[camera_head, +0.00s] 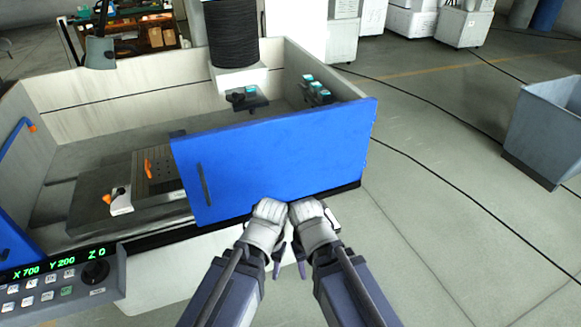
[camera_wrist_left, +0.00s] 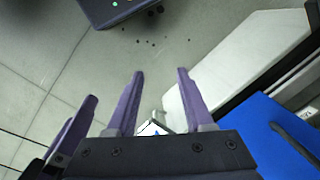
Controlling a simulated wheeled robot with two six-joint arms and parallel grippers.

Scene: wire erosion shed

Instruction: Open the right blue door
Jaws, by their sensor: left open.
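The right blue door (camera_head: 275,160) stands across the right front of the machine tub, with a dark vertical handle (camera_head: 204,185) near its left edge. The left blue door (camera_head: 14,242) shows only in part at the left edge. A wide gap between them shows the tub's inside. My left gripper (camera_head: 275,264) is in front of and below the right door's lower edge, apart from the handle. In the left wrist view its fingers (camera_wrist_left: 160,74) are apart and empty; a blue panel (camera_wrist_left: 268,125) with a dark handle shows at right. My right gripper (camera_head: 303,266) is close beside it; its jaws are unclear.
A control panel (camera_head: 62,283) with a green readout juts out at lower left. The tub (camera_head: 120,78) holds a worktable with orange-handled clamps. A grey bin (camera_head: 545,130) stands at far right. Black cables cross the floor; the floor right of the machine is mostly free.

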